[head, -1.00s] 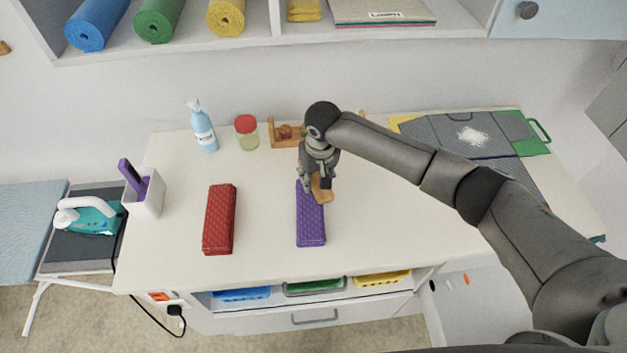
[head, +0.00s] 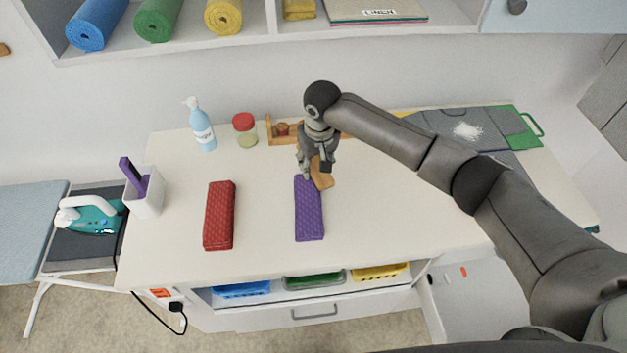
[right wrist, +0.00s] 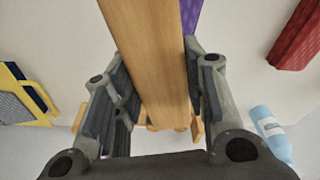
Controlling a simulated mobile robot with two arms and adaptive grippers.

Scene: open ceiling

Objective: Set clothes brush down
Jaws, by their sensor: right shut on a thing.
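The clothes brush, a light wooden piece (head: 322,177), is held in my right gripper (head: 317,170) over the table, just behind the far end of the purple padded case (head: 309,212). In the right wrist view the long wooden body (right wrist: 158,60) runs between the two fingers (right wrist: 160,95), which are closed on its sides. The purple case also shows there beyond the wood (right wrist: 192,14). Any bristles are hidden, and I cannot tell whether the brush touches the table. My left gripper is not in view.
A red padded case (head: 219,215) lies left of the purple one. Behind are a blue pump bottle (head: 202,128), a red-lidded jar (head: 245,130) and a wooden rack (head: 275,130). A white holder (head: 148,196) stands at left. Clear table surrounds the purple case.

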